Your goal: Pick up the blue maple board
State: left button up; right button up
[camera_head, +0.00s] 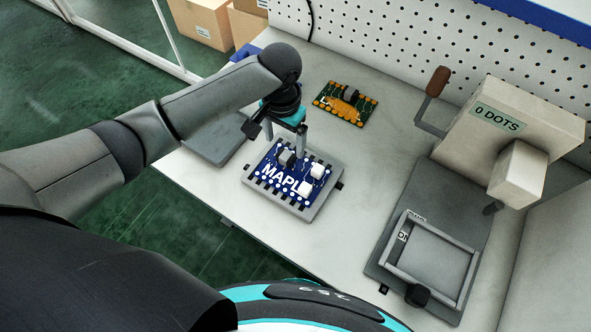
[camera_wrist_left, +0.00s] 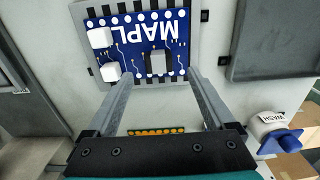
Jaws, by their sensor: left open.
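The blue maple board (camera_head: 290,176) lies on a grey slotted fixture (camera_head: 325,198) on the bench, with white lettering, white blocks and a dark component on top. In the left wrist view the board (camera_wrist_left: 130,62) is at the top, lettering upside down. My left gripper (camera_head: 287,147) is over the board's far edge, pointing down. In the left wrist view its two fingers (camera_wrist_left: 160,78) are spread apart with nothing between them. The fingertips appear near the board's edge; I cannot tell whether they touch it. My right gripper is not in view.
An orange and green board (camera_head: 345,103) lies behind on the bench. A grey plate (camera_head: 215,140) is at left. A machine labelled "0 DOTS" (camera_head: 515,130) with a grey frame (camera_head: 435,262) stands at right. A perforated panel (camera_head: 420,45) backs the bench.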

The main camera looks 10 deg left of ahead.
aim_at(285, 155)
pick_arm(q)
notch_tip(285, 155, down, 5)
jog(key=shift+s+b, duration=0.15)
jog(key=shift+b, duration=0.45)
grip_shut()
dwell(0.3)
